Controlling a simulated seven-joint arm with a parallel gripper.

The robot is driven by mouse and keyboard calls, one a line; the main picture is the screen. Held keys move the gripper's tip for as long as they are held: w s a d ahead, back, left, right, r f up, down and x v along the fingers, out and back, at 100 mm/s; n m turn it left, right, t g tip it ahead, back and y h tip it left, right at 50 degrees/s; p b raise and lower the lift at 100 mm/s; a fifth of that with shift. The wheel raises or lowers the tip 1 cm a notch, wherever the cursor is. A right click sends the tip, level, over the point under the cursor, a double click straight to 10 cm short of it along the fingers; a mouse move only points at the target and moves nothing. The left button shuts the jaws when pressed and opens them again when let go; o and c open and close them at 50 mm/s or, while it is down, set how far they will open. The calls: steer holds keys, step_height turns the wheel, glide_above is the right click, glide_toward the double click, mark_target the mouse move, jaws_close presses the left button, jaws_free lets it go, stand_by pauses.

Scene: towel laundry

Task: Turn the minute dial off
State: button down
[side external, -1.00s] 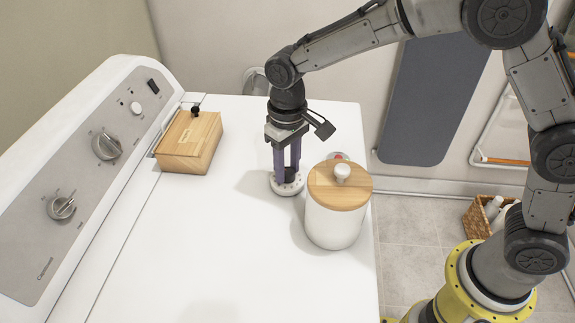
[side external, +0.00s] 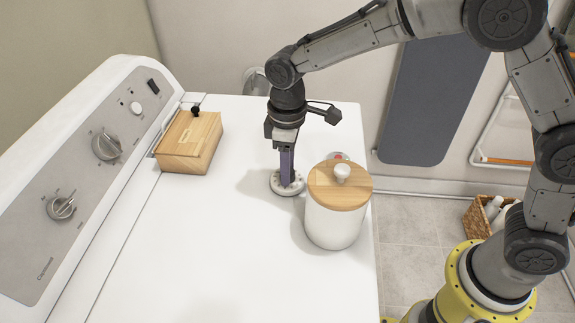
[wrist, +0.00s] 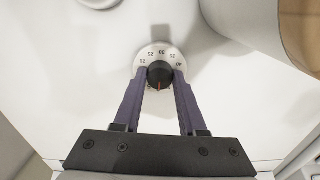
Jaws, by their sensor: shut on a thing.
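The minute dial (wrist: 158,51) is a round white disc with numbers around its rim, lying flat on the white machine top. Its black centre knob (wrist: 160,74) bears an orange pointer mark that points toward the bottom of the wrist view. My gripper (wrist: 160,80) points down with its two purple fingers on either side of the knob, shut on it. In the side view my gripper (side external: 287,180) stands over the dial (side external: 287,188), whose knob is mostly hidden behind the fingers.
A white canister with a wooden lid (side external: 339,188) stands close to the right of the dial. A small item with red (side external: 338,156) shows behind it. A wooden box (side external: 190,142) sits at the back left, beside the control panel (side external: 85,175). The front left top is clear.

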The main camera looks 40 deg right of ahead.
steer(key=shift+r, duration=0.1)
steer(key=shift+c, duration=2.2)
jaws_free()
step_height(320, 180, up, 14)
steer(key=shift+d, duration=0.1)
